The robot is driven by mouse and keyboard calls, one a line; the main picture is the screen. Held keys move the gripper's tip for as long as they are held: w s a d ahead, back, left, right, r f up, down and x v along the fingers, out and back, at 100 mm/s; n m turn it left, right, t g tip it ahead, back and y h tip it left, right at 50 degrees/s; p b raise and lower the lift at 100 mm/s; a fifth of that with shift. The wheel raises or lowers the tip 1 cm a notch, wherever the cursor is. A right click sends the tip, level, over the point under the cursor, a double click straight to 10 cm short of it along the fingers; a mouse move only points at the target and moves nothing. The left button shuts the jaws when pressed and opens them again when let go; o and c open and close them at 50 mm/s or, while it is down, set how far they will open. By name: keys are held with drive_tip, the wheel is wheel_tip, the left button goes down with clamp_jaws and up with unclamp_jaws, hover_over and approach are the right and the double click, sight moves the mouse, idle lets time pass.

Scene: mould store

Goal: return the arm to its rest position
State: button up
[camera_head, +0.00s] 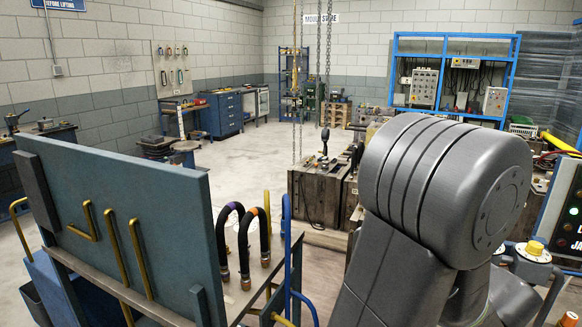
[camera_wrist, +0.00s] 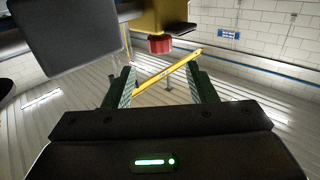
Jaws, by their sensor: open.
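My gripper (camera_wrist: 164,88) shows in the wrist view with its two dark green ridged fingers spread apart. Nothing is held between them. It appears to point upward, toward the pale ribbed ceiling (camera_wrist: 60,125). In the head view my grey arm fills the right of the middle, its big rounded joint raised. The gripper itself is out of sight there.
A blue-grey panel (camera_head: 120,215) with yellow handles stands close at left, beside two black hoses (camera_head: 245,240). Wooden crates (camera_head: 320,195) stand behind my arm. Chains (camera_head: 296,90) hang mid-room. Past the fingers is a yellow beam (camera_wrist: 165,72). Open floor (camera_head: 240,165) lies centre-left.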

drive_tip(key=x, duration=0.9)
drive_tip(key=shift+w+p, duration=0.1)
drive_tip(key=shift+p, duration=0.3)
drive_tip(key=b+v, duration=0.1)
drive_tip(key=v, duration=1.2)
drive_tip(key=p+x, duration=0.1)
drive_tip(key=x, duration=1.2)
drive_tip(key=shift+w+a+f+h+b, duration=0.1)
drive_tip(key=shift+f+h+b, duration=0.2)
drive_tip(key=shift+b, duration=0.1)
drive_tip(key=shift+r+m+t+h+b, duration=0.1)
drive_tip(key=shift+m+t+h+b, duration=0.2)
drive_tip(key=shift+m+h+b, duration=1.1)
drive_tip(key=shift+h+b, duration=0.1)
drive_tip(key=shift+h, duration=0.4)
drive_tip(key=m+h+b, duration=0.2)
drive_tip(key=h+b, duration=0.1)
drive_tip(key=h, duration=0.1)
drive_tip(key=shift+r+m, duration=0.1)
drive_tip(key=shift+m, duration=0.3)
drive_tip(key=shift+h, duration=0.5)
